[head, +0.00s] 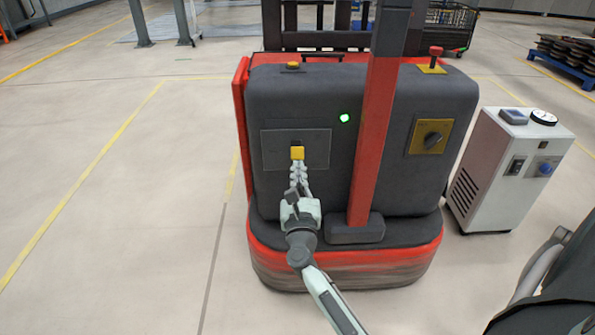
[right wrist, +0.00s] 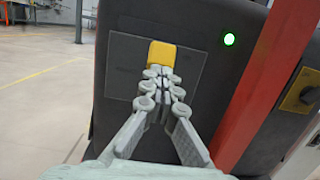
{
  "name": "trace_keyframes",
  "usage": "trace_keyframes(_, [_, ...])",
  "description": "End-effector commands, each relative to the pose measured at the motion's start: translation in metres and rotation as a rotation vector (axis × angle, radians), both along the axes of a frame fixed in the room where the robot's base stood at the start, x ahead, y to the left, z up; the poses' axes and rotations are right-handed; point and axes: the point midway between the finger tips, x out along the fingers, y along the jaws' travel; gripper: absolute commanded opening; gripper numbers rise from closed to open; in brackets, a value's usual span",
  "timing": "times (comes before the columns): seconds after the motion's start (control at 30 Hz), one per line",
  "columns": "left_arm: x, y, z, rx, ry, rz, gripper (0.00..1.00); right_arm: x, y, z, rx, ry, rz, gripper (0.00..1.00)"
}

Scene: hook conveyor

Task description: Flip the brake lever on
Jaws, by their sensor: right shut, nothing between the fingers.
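The brake lever shows as a small yellow handle (head: 297,153) on a grey panel (head: 318,147) on the dark body of a red and grey truck. In the right wrist view the yellow handle (right wrist: 161,54) sits just beyond my fingertips. My right gripper (head: 298,168) is shut and empty, right below the handle; it also shows in the right wrist view (right wrist: 159,75). The fingertips look close to or touching the handle's lower edge; I cannot tell which. A green light (head: 344,118) glows right of the panel. My left gripper is not in view.
A red post (head: 378,130) rises right of the panel. A yellow plate with a dark knob (head: 431,137) and a red-topped button (head: 435,52) are further right. A white cabinet (head: 500,165) stands beside the truck. The floor to the left is clear.

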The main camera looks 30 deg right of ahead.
Motion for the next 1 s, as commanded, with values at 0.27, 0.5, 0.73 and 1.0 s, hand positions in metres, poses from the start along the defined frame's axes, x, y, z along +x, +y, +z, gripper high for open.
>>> trace_keyframes(0.27, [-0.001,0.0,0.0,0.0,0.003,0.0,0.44,-0.052,0.033,-0.014,0.009,0.011,0.004,0.0])
trace_keyframes(0.5, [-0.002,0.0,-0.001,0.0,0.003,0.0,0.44,-0.082,0.052,-0.023,0.011,0.017,0.005,0.0])
trace_keyframes(0.73, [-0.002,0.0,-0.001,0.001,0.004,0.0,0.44,-0.09,0.056,-0.025,0.012,0.017,0.004,0.0])
trace_keyframes(1.0, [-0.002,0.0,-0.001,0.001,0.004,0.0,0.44,-0.089,0.056,-0.025,0.013,0.018,0.005,0.0])
